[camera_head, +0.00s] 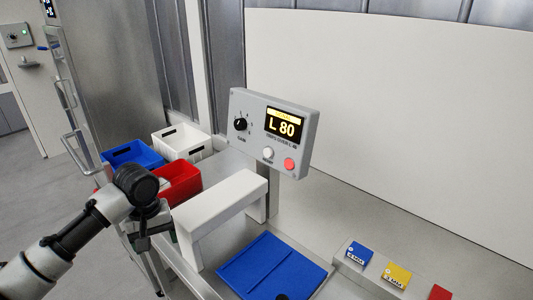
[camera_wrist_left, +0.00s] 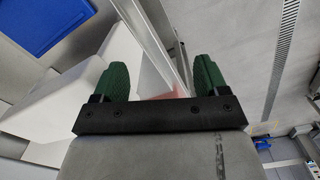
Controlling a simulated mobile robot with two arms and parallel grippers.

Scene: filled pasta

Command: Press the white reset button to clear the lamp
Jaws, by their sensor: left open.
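The grey control box (camera_head: 272,132) stands on a post at the centre of the head view. The white reset button (camera_head: 268,153) is on its lower front. A round red lamp or button (camera_head: 289,164) is to the right of it; it looks bright, but I cannot tell whether it is lit. The display (camera_head: 285,125) reads "L 80" in yellow, and a black knob (camera_head: 241,124) is at left. My left gripper (camera_wrist_left: 161,78) is open, its green fingers apart with nothing held between them. In the head view it is left of and below the box, well apart from the button, and mostly hidden.
A white bridge-shaped stand (camera_head: 222,205) lies between my left arm and the box. Blue (camera_head: 133,153), white (camera_head: 182,141) and red (camera_head: 178,184) bins stand behind. A blue board (camera_head: 270,268) lies in front; blue, yellow and red blocks (camera_head: 398,273) are at right.

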